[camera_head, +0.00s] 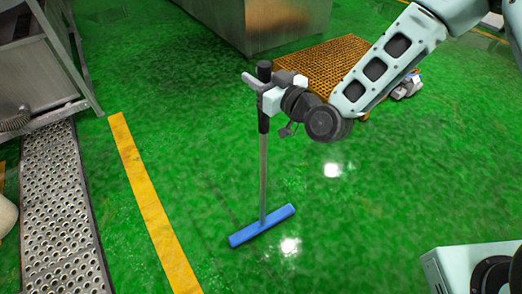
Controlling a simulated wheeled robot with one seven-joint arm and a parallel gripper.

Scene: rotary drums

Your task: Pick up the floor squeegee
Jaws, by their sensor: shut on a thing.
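The floor squeegee stands upright, with a black grip at the top, a thin grey pole (263,172) and a blue head (262,226) low at or near the green floor. I cannot tell whether the head touches the floor. My gripper (264,88) is shut around the black grip near its top. The top end of the grip shows above the fingers, and its lower part shows below them. My arm reaches in from the upper right.
A yellow line (150,200) runs along the floor left of the squeegee. A perforated metal walkway (62,215) and a steel machine (35,75) are further left. An orange grate (325,62) and a large steel box (262,22) are behind. Floor to the right is mostly clear.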

